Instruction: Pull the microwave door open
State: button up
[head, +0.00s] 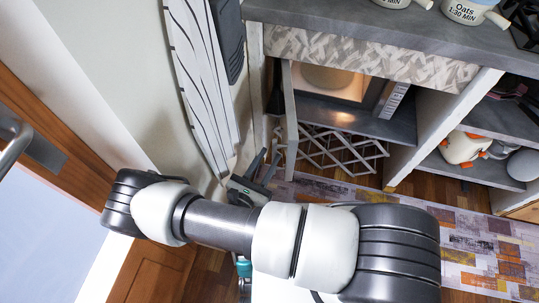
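The microwave (385,92) sits in the shelf bay under the counter, with its lit inside and a round pale plate (328,78) in view. Its door (290,112) stands swung well out from the left side of the opening, seen nearly edge-on. My gripper (265,166) is low, just left of the door's near lower end. Its fingers look spread, with nothing visible between them. Any contact with the door cannot be told. My arm crosses the foreground and hides part of the floor.
The grey counter (400,32) runs above the bay, with mugs (470,10) at its right. A white lattice rack (335,150) is below the microwave. An orange-and-white pot (462,147) sits on the right shelf. A wall closes in at left. A patterned rug (480,240) covers the floor right.

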jog(key=p+v, duration=0.1)
jog(key=v, duration=1.5)
jog(key=shift+a, duration=0.1)
